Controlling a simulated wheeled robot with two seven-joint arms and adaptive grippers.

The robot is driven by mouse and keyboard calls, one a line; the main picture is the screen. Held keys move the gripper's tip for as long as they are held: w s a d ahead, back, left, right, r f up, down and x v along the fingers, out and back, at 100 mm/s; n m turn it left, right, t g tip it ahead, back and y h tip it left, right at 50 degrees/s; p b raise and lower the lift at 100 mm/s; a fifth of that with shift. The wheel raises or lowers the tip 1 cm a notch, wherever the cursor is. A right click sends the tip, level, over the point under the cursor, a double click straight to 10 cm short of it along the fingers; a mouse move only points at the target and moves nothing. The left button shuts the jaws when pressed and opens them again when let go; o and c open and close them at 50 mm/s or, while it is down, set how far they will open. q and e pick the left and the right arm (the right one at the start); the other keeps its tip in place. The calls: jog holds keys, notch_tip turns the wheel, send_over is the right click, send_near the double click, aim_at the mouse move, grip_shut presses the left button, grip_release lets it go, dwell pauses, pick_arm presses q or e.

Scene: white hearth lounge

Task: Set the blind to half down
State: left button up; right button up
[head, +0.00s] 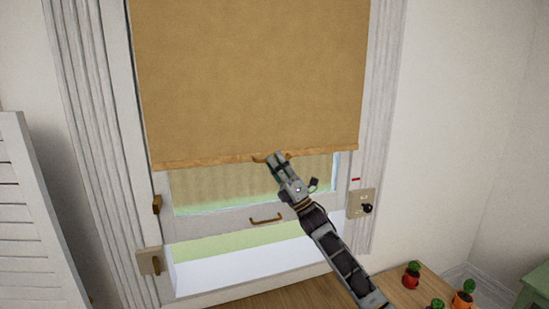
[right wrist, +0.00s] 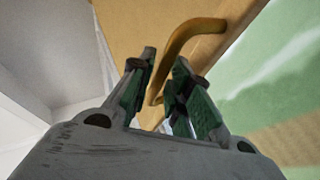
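The tan blind (head: 250,80) hangs over the upper part of the window. Its wooden bottom rail (head: 205,161) has a small curved handle (head: 258,158). My right gripper (head: 275,158) is at this handle, covering its right part in the head view. In the right wrist view my right gripper's green-padded fingers (right wrist: 162,95) stand apart. The blind's handle (right wrist: 190,34) rises just beyond them, one end showing in the gap; I cannot tell whether they touch it. A short red mark (head: 356,179) is on the right window frame, a little below the rail. My left gripper is out of view.
The window sash has its own handle (head: 266,220) below the blind. A plate with a black knob (head: 367,208) is on the right frame. Small potted cacti (head: 411,275) stand on a wooden surface at lower right. A white louvred shutter (head: 30,220) stands at left.

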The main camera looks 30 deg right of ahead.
jog(key=shift+w+a+r, duration=0.1)
jog(key=shift+w+r, duration=0.2)
jog(key=shift+r, duration=0.1)
grip_shut()
